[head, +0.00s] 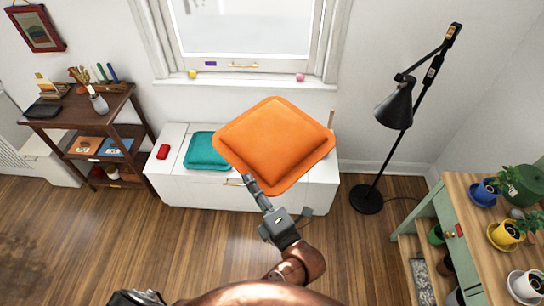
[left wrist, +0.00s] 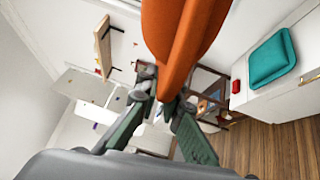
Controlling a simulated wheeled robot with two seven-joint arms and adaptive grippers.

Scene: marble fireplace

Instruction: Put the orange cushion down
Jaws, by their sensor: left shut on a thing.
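The orange cushion (head: 275,140) is a puffy square with a flat rim, held up in front of the white bench in the head view. My left gripper (head: 252,187) is shut on its near edge; one finger shows over the rim, and the other is largely hidden. In the left wrist view the cushion (left wrist: 178,35) is seen edge-on, with its lower end between the fingertips of the gripper (left wrist: 163,100). The cushion hides part of the bench top and the wall behind. My right gripper cannot be made out.
The white bench (head: 200,190) under the window carries a teal cushion (head: 207,151) and a red object (head: 163,152). A brown shelf (head: 95,125) stands left, a black floor lamp (head: 396,110) right. A green plant table (head: 470,225) is at the right front. Wooden floor is open between.

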